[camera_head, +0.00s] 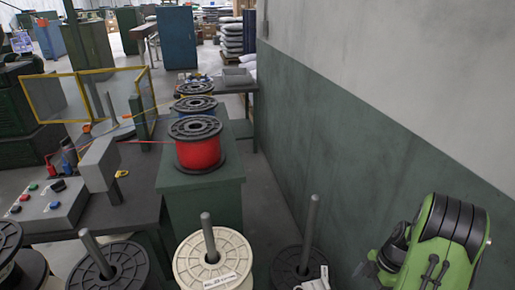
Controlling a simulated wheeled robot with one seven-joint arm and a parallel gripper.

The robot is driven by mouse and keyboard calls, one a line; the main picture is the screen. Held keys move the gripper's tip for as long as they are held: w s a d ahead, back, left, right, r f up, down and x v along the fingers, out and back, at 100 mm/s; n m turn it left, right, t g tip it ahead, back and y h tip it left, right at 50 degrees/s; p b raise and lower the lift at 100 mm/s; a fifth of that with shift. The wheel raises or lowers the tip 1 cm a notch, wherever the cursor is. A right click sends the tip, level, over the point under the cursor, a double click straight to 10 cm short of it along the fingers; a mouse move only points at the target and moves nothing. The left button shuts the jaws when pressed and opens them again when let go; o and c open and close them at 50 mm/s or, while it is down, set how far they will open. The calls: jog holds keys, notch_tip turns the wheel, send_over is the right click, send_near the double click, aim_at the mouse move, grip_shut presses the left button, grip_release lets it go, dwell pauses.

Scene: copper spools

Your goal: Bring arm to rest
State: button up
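A green and black part of my arm (440,245) shows at the lower right, in front of the grey and green wall. No gripper fingers can be made out, so I cannot see what my gripper holds or how it stands. The arm part is apart from the spools. A red spool (199,152) with black flanges lies flat on a green cabinet (203,185) left of centre.
A cream spool (213,262) and black-based posts (310,235) stand along the bottom edge. Blue (194,105) and further spools line up behind the red one. A control box (48,203) sits at left. The wall (340,140) bounds the right side.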

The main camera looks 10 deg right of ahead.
jog(key=a+r+m+t+h+p, duration=0.1)
jog(key=a+r+m+p, duration=0.15)
jog(key=a+r, duration=0.45)
jog(key=a+r+m+h+p, duration=0.1)
jog(key=a+r+m, duration=0.2)
jog(key=r, duration=0.8)
jog(key=a+r+m+t+h+p, duration=0.1)
jog(key=a+r+m+p, duration=0.15)
jog(key=a+r, duration=0.45)
jog(key=s+a+r+m+t+p, duration=0.2)
jog(key=s+a+r+m, duration=0.1)
jog(key=s+r, duration=0.3)
jog(key=s+a+r+m+t+p, duration=0.1)
jog(key=s+a+r+m+p, duration=0.1)
jog(key=s+r+m, duration=0.3)
jog(key=shift+s+a+r+m+t+h, duration=0.3)
jog(key=shift+s+a+r+m+t, duration=0.15)
jog(key=shift+s, duration=0.65)
